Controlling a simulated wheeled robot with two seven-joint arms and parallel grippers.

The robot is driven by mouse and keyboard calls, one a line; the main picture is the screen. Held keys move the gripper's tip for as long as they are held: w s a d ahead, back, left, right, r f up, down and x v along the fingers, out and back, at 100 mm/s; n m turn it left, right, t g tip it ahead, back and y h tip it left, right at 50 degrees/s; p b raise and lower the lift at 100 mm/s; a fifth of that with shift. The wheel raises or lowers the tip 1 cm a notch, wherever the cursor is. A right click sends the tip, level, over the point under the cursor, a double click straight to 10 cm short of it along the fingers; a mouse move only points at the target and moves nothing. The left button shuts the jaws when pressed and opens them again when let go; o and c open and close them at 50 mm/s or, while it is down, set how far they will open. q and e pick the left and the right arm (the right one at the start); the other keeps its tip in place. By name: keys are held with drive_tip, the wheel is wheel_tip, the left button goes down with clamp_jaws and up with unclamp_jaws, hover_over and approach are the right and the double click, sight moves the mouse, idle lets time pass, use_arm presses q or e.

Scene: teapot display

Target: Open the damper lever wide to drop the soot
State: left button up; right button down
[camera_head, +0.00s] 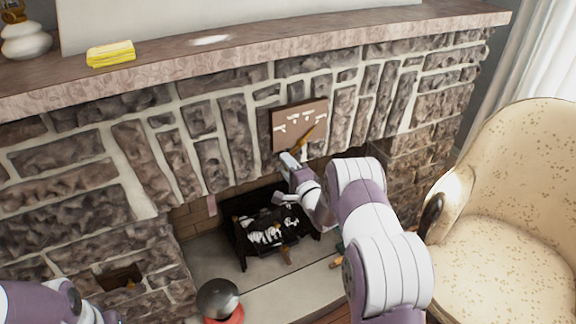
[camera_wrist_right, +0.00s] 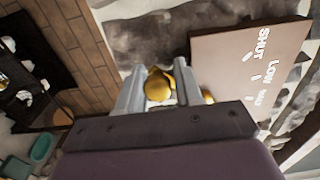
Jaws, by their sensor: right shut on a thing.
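The damper lever (camera_head: 305,136) is a brass bar in front of a brown plate (camera_head: 286,112) with white lettering on the stone fireplace front. In the head view it slants from lower left to upper right. My right gripper (camera_head: 290,160) is at its lower end. In the right wrist view my right gripper (camera_wrist_right: 158,92) is shut on the lever's round brass knob (camera_wrist_right: 158,84). The plate (camera_wrist_right: 225,60) there reads SHUT, LOW and a further, partly cut word. The lever's exact mark cannot be read. My left gripper is out of view; only part of that arm shows.
A black grate (camera_head: 240,257) with pale-ended logs stands in the firebox below. A dark-domed red object (camera_head: 220,300) is on the hearth. A cream armchair (camera_head: 510,220) stands close on the right. A yellow cloth (camera_head: 110,54) lies on the mantel (camera_head: 300,48).

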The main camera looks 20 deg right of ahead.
drive_tip(key=shift+s+d+f, duration=0.15)
drive_tip(key=shift+f, duration=0.15)
drive_tip(key=c, duration=0.9)
unclamp_jaws()
drive_tip(key=shift+d, duration=0.1)
drive_tip(key=shift+r, duration=0.1)
drive_tip(key=shift+s, duration=0.15)
drive_tip(key=s, duration=0.8)
drive_tip(key=s+d+p, duration=0.1)
drive_tip(key=s, duration=0.3)
drive_tip(key=shift+s, duration=0.15)
